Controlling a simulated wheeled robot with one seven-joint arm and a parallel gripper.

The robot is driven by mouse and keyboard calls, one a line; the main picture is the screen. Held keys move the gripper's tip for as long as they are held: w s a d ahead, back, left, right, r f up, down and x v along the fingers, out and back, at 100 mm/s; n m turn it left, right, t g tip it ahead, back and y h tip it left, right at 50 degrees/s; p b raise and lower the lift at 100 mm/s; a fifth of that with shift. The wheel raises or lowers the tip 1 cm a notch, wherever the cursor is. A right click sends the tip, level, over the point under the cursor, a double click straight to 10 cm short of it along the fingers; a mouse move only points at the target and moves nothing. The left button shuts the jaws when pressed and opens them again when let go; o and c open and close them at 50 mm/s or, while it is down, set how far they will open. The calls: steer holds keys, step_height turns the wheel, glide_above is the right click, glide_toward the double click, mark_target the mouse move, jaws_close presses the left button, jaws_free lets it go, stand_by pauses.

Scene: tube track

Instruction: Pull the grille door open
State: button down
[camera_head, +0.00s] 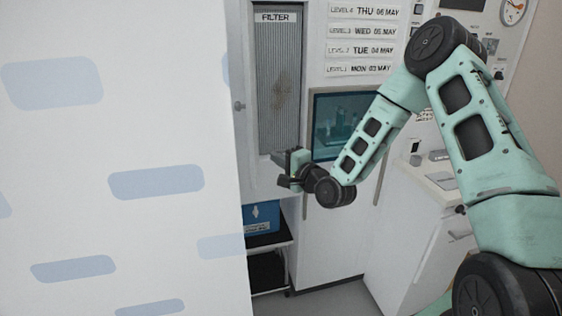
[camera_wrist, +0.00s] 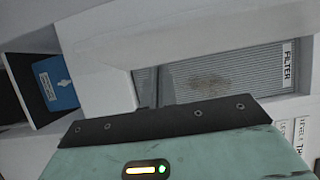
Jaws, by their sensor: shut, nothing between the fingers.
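The grille door (camera_head: 277,85) is a tall grey ribbed panel labelled FILTER in a pale frame, with a brown stain in its middle. It looks closed. A small knob (camera_head: 239,106) sits on the frame at its left. In the wrist view the grille (camera_wrist: 215,80) lies sideways beyond my gripper's housing. My gripper (camera_head: 287,176) is shut and empty, at the lower edge of the grille's frame. Whether it touches the frame cannot be told. Its fingertips are hidden in the wrist view.
A large white panel with blue patches (camera_head: 155,182) blocks the left side. A blue box (camera_head: 262,218) stands on a dark shelf below the grille. A screen (camera_head: 340,115) and date labels (camera_head: 362,50) are to the right. A white counter (camera_head: 440,185) stands at the right.

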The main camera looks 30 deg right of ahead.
steer(key=s+f+n+g+h+b, duration=0.1)
steer(key=s+f+n+g, duration=0.15)
steer(key=s, duration=0.25)
steer(key=s+a+f+n+g+h+b, duration=0.1)
steer(key=s+n+g, duration=0.2)
steer(key=s+n, duration=0.15)
steer(key=s+f+n+g+b, duration=0.1)
steer(key=s+f+n+g, duration=0.15)
steer(key=s, duration=0.25)
steer(key=s+d+r+n+g+h, duration=0.1)
steer(key=s+r+n+g, duration=0.15)
steer(key=s, duration=0.35)
steer(key=s+d+r+n+g+h, duration=0.1)
steer(key=s+r+n+g, duration=0.1)
steer(key=s+n+g, duration=0.3)
steer(key=s+a+r+n+g, duration=0.2)
steer(key=s+a+n, duration=0.4)
steer(key=s+a, duration=0.8)
steer(key=a, duration=0.4)
steer(key=shift+s+a, duration=0.25)
steer(key=shift+s, duration=0.15)
steer(key=shift+d, duration=0.1)
